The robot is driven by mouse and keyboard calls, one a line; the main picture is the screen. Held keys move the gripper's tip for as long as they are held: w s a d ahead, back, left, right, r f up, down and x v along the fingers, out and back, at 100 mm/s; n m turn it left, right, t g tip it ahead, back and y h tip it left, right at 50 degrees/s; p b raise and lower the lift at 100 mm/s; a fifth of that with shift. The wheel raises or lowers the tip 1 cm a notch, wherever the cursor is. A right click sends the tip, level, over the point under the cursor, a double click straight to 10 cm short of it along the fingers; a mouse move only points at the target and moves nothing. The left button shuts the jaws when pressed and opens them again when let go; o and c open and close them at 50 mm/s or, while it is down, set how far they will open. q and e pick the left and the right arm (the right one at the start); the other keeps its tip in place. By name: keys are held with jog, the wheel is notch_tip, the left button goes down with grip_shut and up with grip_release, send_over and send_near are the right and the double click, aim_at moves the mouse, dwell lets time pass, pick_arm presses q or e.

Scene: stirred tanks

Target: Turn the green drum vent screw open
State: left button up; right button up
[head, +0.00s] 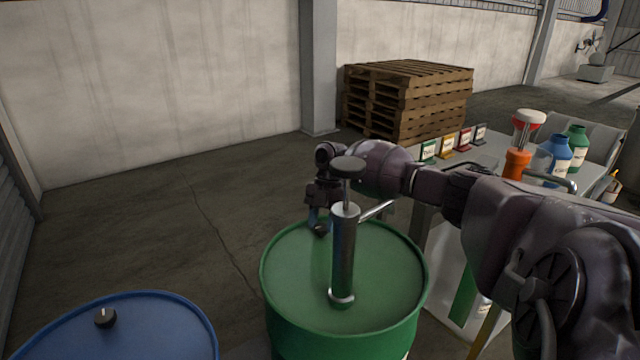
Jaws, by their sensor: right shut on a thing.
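The green drum (290,262) stands upright at lower centre, with a metal hand pump (343,255) rising from its lid. The vent screw (319,230) is a small dark knob near the lid's far left edge, mostly covered by my gripper. My right gripper (318,222) points down at it from above, behind the pump, and is shut on the vent screw. The screw's turn angle cannot be made out. My right arm reaches in from the right, behind the pump. My left gripper is not in view.
A blue drum (150,335) with a black knob (105,317) stands at lower left. A table (490,150) at right holds bottles, an orange item (516,163) and several small label stands. A pallet stack (405,98) stands behind. The floor at left is clear.

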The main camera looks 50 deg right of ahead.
jog(key=shift+f+n, duration=0.15)
jog(key=shift+n, duration=0.45)
jog(key=shift+n+g, duration=0.3)
jog(key=shift+n, duration=0.2)
jog(key=o, duration=0.9)
jog(key=shift+h, duration=0.3)
jog(key=shift+w, duration=0.1)
jog(key=v, duration=1.1)
